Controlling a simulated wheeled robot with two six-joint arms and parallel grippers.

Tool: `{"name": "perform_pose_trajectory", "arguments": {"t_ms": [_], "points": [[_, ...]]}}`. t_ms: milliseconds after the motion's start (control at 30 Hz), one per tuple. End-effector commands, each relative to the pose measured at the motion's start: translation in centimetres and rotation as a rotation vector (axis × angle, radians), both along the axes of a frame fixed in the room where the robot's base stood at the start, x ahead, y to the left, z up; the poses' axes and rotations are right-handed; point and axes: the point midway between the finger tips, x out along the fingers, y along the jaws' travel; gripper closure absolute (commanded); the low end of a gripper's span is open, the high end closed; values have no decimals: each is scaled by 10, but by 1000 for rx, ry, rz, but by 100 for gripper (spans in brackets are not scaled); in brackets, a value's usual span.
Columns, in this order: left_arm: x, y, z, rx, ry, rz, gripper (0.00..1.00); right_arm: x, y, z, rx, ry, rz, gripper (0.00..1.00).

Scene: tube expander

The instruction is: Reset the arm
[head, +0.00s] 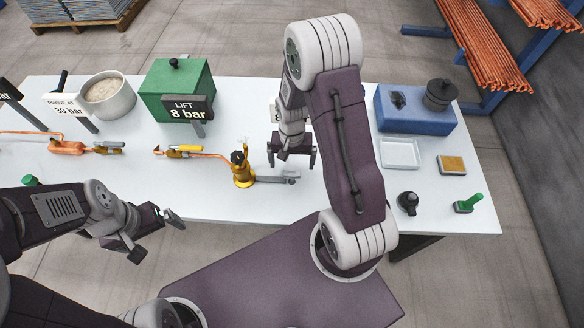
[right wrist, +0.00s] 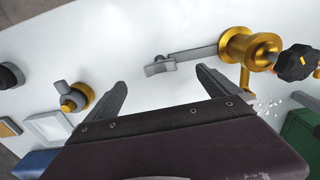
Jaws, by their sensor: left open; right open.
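My right gripper (head: 291,160) is open above the white table, just behind the grey lever (head: 275,180) of a brass valve (head: 243,172). In the right wrist view, the open fingers (right wrist: 161,82) have nothing between them. The lever's end (right wrist: 160,67) lies just beyond the gap between the fingertips, apart from both. The brass valve (right wrist: 240,48) with its black knob (right wrist: 297,63) is to the right there. My left gripper (head: 160,232) is open and empty, off the table's front edge. My right arm hides part of the table's middle.
A green box (head: 178,92) with a "LIFT 8 bar" sign (head: 187,108) and a bowl (head: 108,95) stand at the back left. A blue block (head: 415,110), a clear tray (head: 400,153), a black knobbed piece (head: 408,203) and a green-handled piece (head: 468,203) are on the right.

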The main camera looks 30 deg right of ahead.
Motion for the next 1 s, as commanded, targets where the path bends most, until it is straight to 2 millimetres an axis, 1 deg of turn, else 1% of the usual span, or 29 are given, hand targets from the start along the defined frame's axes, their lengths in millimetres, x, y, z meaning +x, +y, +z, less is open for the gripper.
{"name": "perform_pose_trajectory", "arguments": {"t_ms": [33,67,567,633,667,700,767,800,867,967,1000], "points": [[0,0,11,0,0,0,0,0,0,11,0,0,0,0],[0,0,12,0,0,0,0,0,0,13,0,0,0,0],[0,0,9,0,0,0,0,0,0,10,0,0,0,0],[0,0,3,0,0,0,0,5,3,9,-2,-17,12,0],[0,0,-1,0,0,0,0,11,5,13,-5,-41,21,0],[0,0,-7,0,0,0,0,19,9,21,-9,-81,35,0],[0,0,-19,0,0,0,0,21,19,36,-13,-137,62,0],[0,0,-26,0,0,0,0,16,26,47,-13,-166,90,0],[0,0,-34,0,0,0,0,2,35,60,-15,-195,152,0],[0,0,-42,0,0,0,0,-32,46,70,-17,-203,279,0],[0,0,-44,0,0,0,0,-47,49,72,-18,-192,333,0]]}}
